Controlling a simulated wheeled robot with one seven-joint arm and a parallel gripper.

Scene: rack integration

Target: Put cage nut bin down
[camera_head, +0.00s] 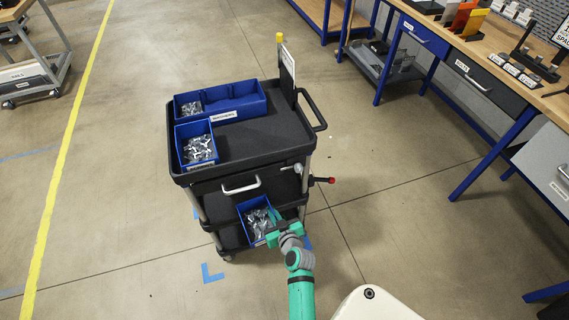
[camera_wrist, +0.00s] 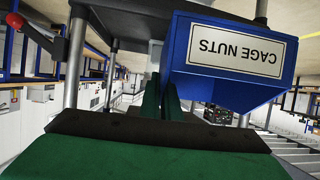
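The cage nut bin (camera_head: 256,219) is a blue bin filled with small metal parts, low at the front of the black cart, near its lower shelf (camera_head: 231,237). In the wrist view the bin (camera_wrist: 230,85) shows its white "CAGE NUTS" label upside down. My gripper (camera_head: 277,226) is at the bin's right front side. In the wrist view its green fingers (camera_wrist: 162,98) are close together at the bin's left side and appear shut on its wall. Whether the bin's underside touches the shelf is hidden.
The cart top (camera_head: 262,138) holds a blue bin of metal parts (camera_head: 198,147) and a wider, partly filled blue bin (camera_head: 236,101). A drawer handle (camera_head: 241,186) is above the cage nut bin. A red-tipped lever (camera_head: 325,180) sticks out right. Workbenches stand at right; floor around the cart is clear.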

